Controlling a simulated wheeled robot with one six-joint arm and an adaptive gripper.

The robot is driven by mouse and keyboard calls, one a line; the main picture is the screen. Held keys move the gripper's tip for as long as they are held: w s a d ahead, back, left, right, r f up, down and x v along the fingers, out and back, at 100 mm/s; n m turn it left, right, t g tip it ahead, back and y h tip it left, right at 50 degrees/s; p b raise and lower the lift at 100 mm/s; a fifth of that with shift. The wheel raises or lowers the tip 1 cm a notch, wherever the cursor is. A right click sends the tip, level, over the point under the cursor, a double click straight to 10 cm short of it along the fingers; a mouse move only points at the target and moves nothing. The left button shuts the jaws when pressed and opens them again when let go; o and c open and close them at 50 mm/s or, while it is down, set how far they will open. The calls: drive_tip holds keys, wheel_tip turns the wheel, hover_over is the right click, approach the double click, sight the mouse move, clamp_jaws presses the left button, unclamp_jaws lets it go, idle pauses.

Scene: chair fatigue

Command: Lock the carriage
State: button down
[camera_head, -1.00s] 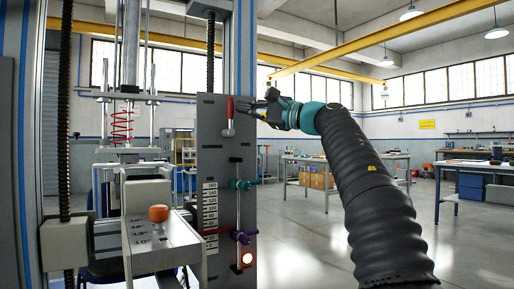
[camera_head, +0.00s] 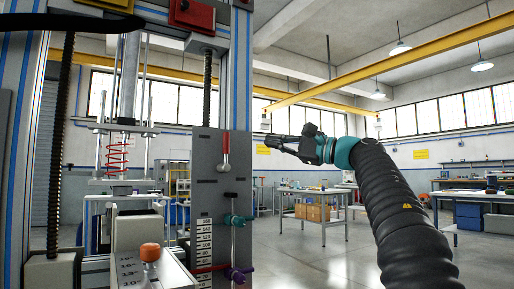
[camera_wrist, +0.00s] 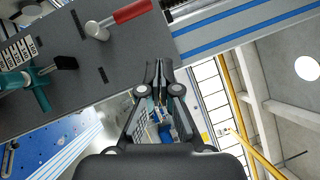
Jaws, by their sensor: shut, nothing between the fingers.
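A lever with a red handle (camera_head: 226,143) and a silver pivot (camera_head: 224,167) is mounted on the upper part of a grey panel (camera_head: 206,178). In the head view the handle points straight up. In the wrist view the red handle (camera_wrist: 132,13) shows at the top, with its silver pivot (camera_wrist: 98,30) to its lower left. My gripper (camera_head: 270,143) is to the right of the panel, apart from the lever. In the wrist view my gripper (camera_wrist: 158,72) is shut and empty, with its tips near the panel's edge. I cannot tell which part is the carriage.
A teal clamp (camera_head: 236,219) and a purple clamp (camera_head: 237,275) sit on a rod below the lever, beside a number scale (camera_head: 204,245).

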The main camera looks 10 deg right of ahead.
drive_tip(key=v, duration=0.2)
drive_tip(key=r+v, duration=0.1)
drive_tip(key=v, duration=0.1)
drive_tip(key=shift+s+d+f, duration=0.1)
drive_tip(key=shift+s+d, duration=0.1)
drive_tip(key=shift+d, duration=0.2)
